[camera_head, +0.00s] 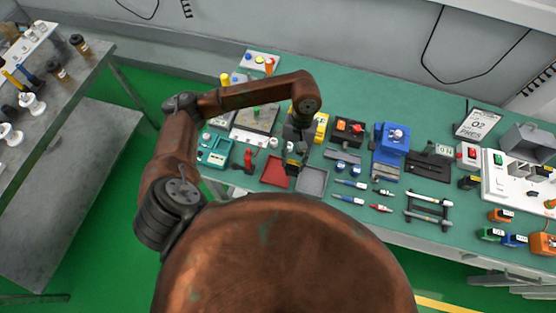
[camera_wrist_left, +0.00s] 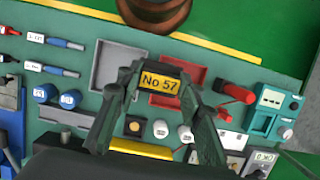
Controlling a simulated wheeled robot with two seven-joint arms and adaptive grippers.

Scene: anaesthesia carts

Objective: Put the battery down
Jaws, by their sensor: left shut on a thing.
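My left gripper (camera_head: 294,158) is above the green table and shut on the battery. In the left wrist view, the battery is a dark block with a yellow "No 57" label (camera_wrist_left: 160,82), held between the two fingertips of the left gripper (camera_wrist_left: 160,78). In the head view the battery is small and partly hidden by the gripper. Beneath it are a red tray (camera_head: 276,171) and a grey tray (camera_head: 313,183), side by side. The wrist view also shows the grey tray (camera_wrist_left: 104,76) and part of the red tray (camera_wrist_left: 192,74). My right gripper is not in view.
A teal meter (camera_head: 213,152) and red-handled tool (camera_head: 247,162) stand left of the trays. Blue-capped jars (camera_head: 341,167) and several pens lie to the right. A blue device (camera_head: 390,143) and black rack (camera_head: 428,208) stand further right. A grey cart (camera_head: 66,175) is at left.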

